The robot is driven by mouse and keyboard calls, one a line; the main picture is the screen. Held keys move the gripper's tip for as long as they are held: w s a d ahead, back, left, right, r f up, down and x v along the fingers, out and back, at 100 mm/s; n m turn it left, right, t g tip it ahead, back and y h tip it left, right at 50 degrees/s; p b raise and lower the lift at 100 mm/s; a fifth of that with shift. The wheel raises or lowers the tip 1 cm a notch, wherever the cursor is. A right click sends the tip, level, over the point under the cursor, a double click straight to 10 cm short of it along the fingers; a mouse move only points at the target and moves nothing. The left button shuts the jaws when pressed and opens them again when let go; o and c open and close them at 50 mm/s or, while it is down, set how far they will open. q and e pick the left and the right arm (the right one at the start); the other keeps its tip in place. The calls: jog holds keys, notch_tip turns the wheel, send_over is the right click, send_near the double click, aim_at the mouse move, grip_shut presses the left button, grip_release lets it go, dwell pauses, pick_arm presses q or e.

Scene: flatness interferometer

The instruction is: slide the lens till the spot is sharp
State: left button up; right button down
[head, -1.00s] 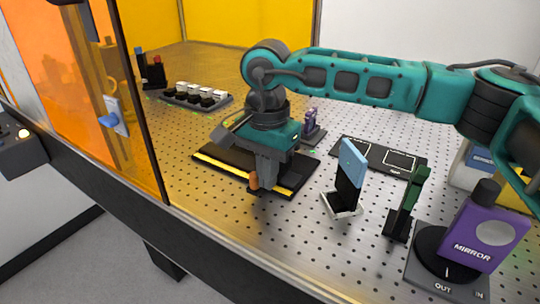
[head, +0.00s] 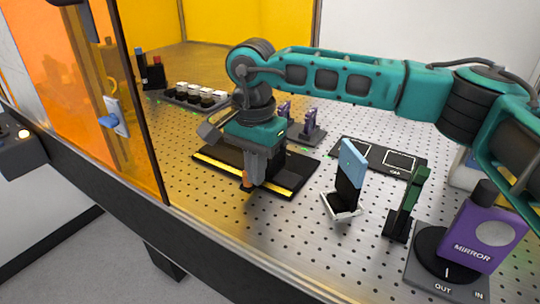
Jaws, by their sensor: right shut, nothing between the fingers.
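A black slide base (head: 290,176) with a yellow strip along its front edge lies on the perforated bench. My right gripper (head: 247,187) is low over its left-middle part, fingers pointing down and shut with nothing seen between them. A small orange-brown piece (head: 246,178) shows right at the fingertips; I cannot tell whether they touch it. The lens is not clearly visible; my gripper and wrist cover much of the base. No sharp spot can be made out. My left gripper is out of view.
A tilted light-blue plate (head: 353,160) on a stand and a dark green upright (head: 408,200) stand to the right. A purple mirror block (head: 484,228) is at front right. Small purple mounts (head: 309,116) stand behind. An orange panel (head: 85,95) borders the left.

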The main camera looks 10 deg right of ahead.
jog(key=shift+w+a, duration=0.9)
jog(key=shift+w, duration=0.05)
jog(key=shift+w+a+p, duration=0.35)
jog(key=shift+w+a, duration=0.95)
jog(key=shift+a, duration=0.05)
jog(key=shift+w+a+p, duration=0.3)
jog(key=shift+w+a, duration=0.7)
dwell(0.4)
jog(key=shift+w+a, duration=0.1)
jog(key=shift+w, duration=0.05)
